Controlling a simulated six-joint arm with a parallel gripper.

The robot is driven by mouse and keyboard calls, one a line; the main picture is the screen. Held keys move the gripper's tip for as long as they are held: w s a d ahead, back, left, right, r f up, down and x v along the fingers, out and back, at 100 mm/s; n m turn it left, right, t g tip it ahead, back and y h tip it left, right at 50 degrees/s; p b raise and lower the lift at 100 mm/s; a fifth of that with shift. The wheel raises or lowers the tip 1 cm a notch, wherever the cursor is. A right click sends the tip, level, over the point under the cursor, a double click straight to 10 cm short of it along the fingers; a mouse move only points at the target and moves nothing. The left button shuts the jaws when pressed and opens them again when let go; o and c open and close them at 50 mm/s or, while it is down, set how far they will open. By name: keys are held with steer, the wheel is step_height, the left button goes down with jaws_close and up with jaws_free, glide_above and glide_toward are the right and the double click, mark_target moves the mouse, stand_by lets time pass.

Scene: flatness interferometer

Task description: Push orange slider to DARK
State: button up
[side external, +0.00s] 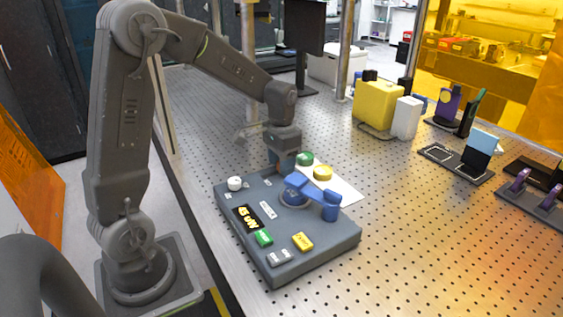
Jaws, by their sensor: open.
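A dark grey control panel (335,240) lies on the perforated metal table. My gripper (284,166) points down at the panel's far edge, with its fingertips low and close to the top surface. A small orange patch shows beside the fingertips, which may be the orange slider; most of it is hidden, so I cannot tell its setting or whether I touch it. The gap between my fingers is too small to see clearly. The small white labels on the panel are too small to read, so I cannot pick out DARK.
The panel carries a white knob (234,183), a lit display (248,217), a green button (263,238), a yellow button (302,242) and a blue lever piece (330,206). Green (304,158) and yellow (323,173) round pieces sit close right of my gripper.

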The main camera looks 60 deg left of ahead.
steer(key=shift+f, duration=0.15)
steer(key=shift+c, duration=0.3)
jaws_close()
